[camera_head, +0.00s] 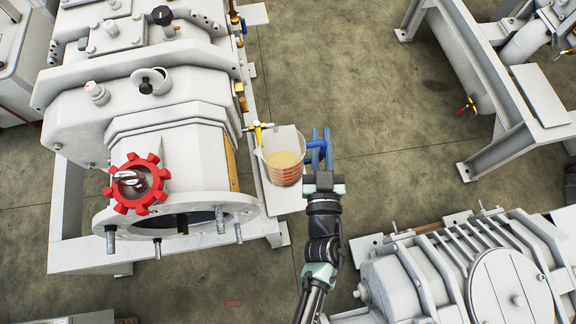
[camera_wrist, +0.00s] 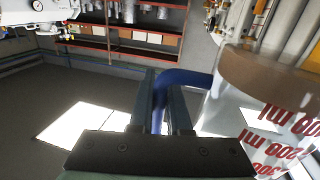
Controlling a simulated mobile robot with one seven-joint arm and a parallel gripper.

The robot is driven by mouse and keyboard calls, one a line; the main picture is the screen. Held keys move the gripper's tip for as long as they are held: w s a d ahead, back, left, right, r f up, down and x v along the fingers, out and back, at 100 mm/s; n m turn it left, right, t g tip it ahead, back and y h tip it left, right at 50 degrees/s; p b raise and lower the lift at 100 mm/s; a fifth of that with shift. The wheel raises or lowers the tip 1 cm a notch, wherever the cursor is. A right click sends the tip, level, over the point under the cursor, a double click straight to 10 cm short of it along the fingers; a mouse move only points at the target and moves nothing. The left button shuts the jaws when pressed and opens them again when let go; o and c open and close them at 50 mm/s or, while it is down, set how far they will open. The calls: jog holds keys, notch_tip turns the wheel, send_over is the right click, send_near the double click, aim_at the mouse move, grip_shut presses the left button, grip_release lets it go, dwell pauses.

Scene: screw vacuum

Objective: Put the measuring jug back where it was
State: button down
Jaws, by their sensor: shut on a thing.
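The measuring jug (camera_head: 284,160) is a clear jug with red markings, a blue handle and tan liquid inside. In the head view it is beside the white machine, over a pale ledge (camera_head: 283,196); I cannot tell whether it touches the ledge. My gripper (camera_head: 322,160) is shut on the jug's blue handle, to the right of the jug's body. In the wrist view the jug (camera_wrist: 262,110) fills the right side, and the blue handle (camera_wrist: 183,79) passes between the fingers of my gripper (camera_wrist: 163,100). The jug's base is hidden there.
The big white machine (camera_head: 170,120) with a red handwheel (camera_head: 138,184) stands to the left. A brass valve with a yellow handle (camera_head: 257,127) is close to the jug. Another machine (camera_head: 470,270) is at lower right. Floor (camera_head: 370,100) at the upper middle is clear.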

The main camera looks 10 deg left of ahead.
notch_tip(320, 180, down, 26)
jog(key=w+b, duration=0.2)
jog(key=b, duration=2.1)
jog(key=shift+w+d, duration=0.15)
jog(key=shift+d, duration=0.05)
jog(key=shift+f, duration=0.15)
jog(key=shift+f, duration=0.1)
jog(key=c, duration=0.9)
grip_release()
